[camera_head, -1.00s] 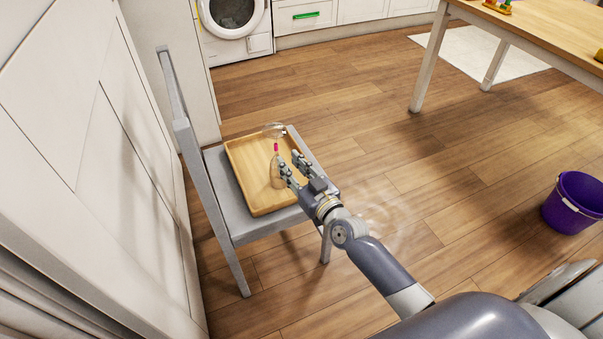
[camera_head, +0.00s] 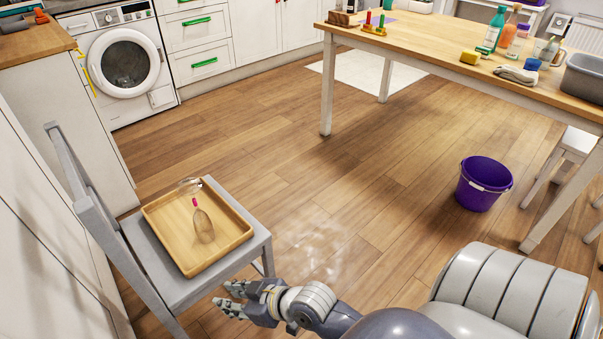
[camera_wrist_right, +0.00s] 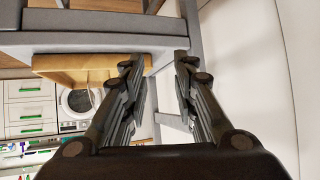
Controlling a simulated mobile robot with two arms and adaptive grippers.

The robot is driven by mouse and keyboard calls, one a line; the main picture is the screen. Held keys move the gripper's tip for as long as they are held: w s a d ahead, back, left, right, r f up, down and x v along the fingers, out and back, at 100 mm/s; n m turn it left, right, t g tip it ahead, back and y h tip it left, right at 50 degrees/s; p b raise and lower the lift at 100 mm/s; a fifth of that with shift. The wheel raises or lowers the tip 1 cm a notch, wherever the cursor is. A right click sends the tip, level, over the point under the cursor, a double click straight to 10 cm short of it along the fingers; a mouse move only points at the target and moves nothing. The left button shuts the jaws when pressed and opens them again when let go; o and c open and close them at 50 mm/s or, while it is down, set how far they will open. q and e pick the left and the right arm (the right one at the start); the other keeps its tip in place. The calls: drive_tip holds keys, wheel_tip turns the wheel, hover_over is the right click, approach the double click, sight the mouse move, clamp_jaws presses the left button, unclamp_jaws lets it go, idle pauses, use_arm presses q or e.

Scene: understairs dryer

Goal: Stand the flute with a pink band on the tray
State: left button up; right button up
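The clear glass flute (camera_head: 204,227) is on the wooden tray (camera_head: 158,238), which rests on the grey chair seat. Its pink band (camera_head: 195,202) is on the stem. It appears to stand upside down, with the foot (camera_head: 190,184) uppermost and the bowl down on the tray. My right gripper (camera_head: 228,298) is open and empty, in front of and below the chair seat's near right corner, apart from the flute and tray. The right wrist view shows its spread fingers (camera_wrist_right: 160,95) with nothing between them, and the tray (camera_wrist_right: 85,66) beyond. My left gripper is not in view.
The grey chair (camera_head: 180,290) stands beside white panelling at left. A purple bucket (camera_head: 483,184) is on the floor at right. A wooden table (camera_head: 440,50) with several items stands behind it. The washing machine (camera_head: 122,62) is at back left. The middle floor is clear.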

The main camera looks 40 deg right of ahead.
drive_tip(key=s+d+m+g+h, duration=0.1)
drive_tip(key=s+d+g+h, duration=0.1)
drive_tip(key=s, duration=0.6)
drive_tip(key=s+d+f+m+g+h, duration=0.1)
drive_tip(key=s+d+g, duration=0.3)
drive_tip(key=s, duration=0.4)
drive_tip(key=shift+s+d+f+m+h, duration=0.15)
drive_tip(key=shift+s+d+m+h, duration=0.15)
drive_tip(key=shift+h, duration=0.4)
drive_tip(key=shift+w+a, duration=0.1)
